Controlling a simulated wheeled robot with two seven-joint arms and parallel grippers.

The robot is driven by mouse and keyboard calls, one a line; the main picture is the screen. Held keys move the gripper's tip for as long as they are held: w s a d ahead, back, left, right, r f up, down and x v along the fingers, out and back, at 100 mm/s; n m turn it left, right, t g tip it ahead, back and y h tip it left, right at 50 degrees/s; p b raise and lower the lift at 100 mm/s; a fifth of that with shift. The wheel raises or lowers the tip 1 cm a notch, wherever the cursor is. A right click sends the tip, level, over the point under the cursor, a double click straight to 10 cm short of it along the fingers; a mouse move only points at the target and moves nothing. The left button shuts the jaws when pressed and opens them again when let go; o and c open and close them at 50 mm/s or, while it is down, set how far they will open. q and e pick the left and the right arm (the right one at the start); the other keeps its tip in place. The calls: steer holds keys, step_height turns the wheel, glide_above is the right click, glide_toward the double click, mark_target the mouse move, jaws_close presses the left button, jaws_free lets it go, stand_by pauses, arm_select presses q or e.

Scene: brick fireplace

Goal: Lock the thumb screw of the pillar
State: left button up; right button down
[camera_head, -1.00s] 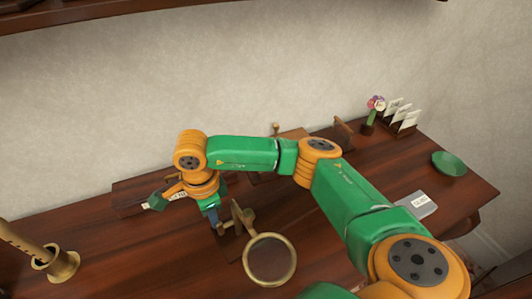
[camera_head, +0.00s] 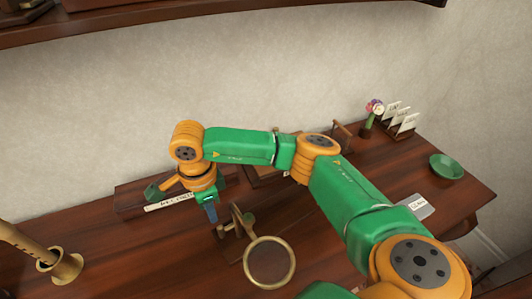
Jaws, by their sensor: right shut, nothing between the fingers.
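My right gripper (camera_head: 211,213) points down over the desk, at the end of the green and orange arm. Its dark fingers are shut with nothing between them. Just right of the fingers, and apparently close, stands a short brown pillar (camera_head: 237,214) with a small knob (camera_head: 249,218), perhaps the thumb screw, on its right side. A round magnifier with a brass rim (camera_head: 248,250) is in front of it. The pillar's base is partly hidden, and the screw is too small to judge its setting. My left gripper is not in view.
A brass holder (camera_head: 63,266) stands at the lower left. A wooden block with a white label strip (camera_head: 170,202) lies behind the gripper. A green bowl (camera_head: 446,166), a card rack (camera_head: 401,130), a flower vase (camera_head: 367,128) and a white card (camera_head: 418,204) occupy the right side.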

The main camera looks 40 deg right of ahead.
steer(key=shift+s+a, duration=0.1)
steer(key=shift+s, duration=0.55)
steer(key=shift+f, duration=0.1)
step_height(320, 180, up, 6)
steer(key=p, duration=0.3)
stand_by(0.9)
